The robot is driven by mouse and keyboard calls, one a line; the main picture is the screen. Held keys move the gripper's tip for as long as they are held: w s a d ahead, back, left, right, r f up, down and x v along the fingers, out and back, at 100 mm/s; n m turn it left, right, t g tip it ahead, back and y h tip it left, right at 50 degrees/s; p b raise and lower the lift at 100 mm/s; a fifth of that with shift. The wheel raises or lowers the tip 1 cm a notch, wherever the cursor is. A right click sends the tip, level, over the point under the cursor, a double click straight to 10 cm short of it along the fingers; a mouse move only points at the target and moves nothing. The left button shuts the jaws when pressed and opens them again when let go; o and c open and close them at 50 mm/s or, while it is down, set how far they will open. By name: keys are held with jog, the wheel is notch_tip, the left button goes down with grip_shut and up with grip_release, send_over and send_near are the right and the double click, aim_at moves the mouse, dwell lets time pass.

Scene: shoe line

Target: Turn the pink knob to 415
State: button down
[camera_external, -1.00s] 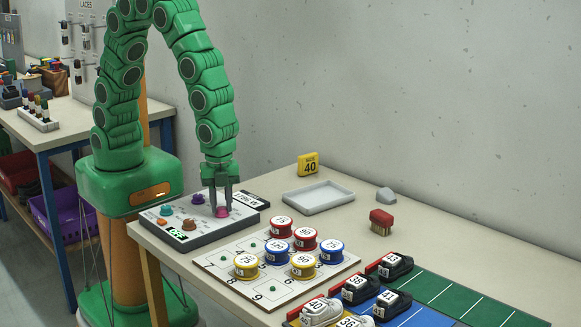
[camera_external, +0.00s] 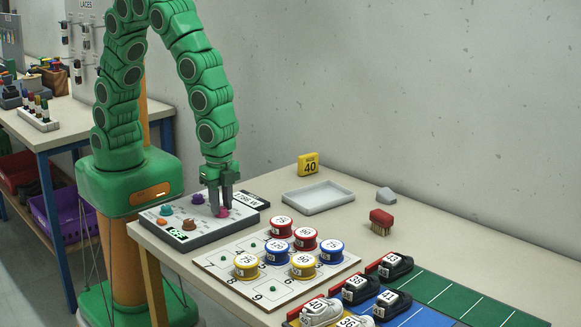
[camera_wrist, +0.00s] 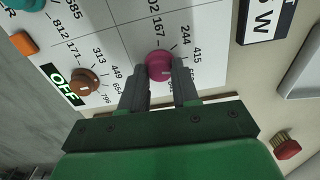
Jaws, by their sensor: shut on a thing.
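The pink knob (camera_external: 223,212) stands on the control panel (camera_external: 190,241) at the near left of the table. My gripper (camera_external: 221,207) points down over the panel with its two fingers on either side of the knob. In the wrist view the pink knob (camera_wrist: 159,62) sits between the fingertips of my gripper (camera_wrist: 159,72), which is shut on it. Printed numbers lie around the knob, with 167, 244 and the 415 label (camera_wrist: 196,56) readable; others are partly covered. A pale mark shows on the knob, but its exact pointing is unclear.
A brown knob (camera_wrist: 86,82), an orange button (camera_wrist: 24,44) and a teal knob (camera_external: 166,210) share the panel, with an OFF display (camera_wrist: 63,85). A board of numbered spools (camera_external: 215,262) is close to its right. A grey tray (camera_external: 318,197) lies behind.

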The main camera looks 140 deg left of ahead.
aim_at(222, 208)
jog(key=shift+n, duration=1.1)
jog(key=c, duration=0.8)
grip_release()
jog(key=shift+r, duration=0.1)
notch_tip(222, 208, up, 7)
jog(key=shift+w+f, duration=0.1)
jog(key=shift+r, duration=0.4)
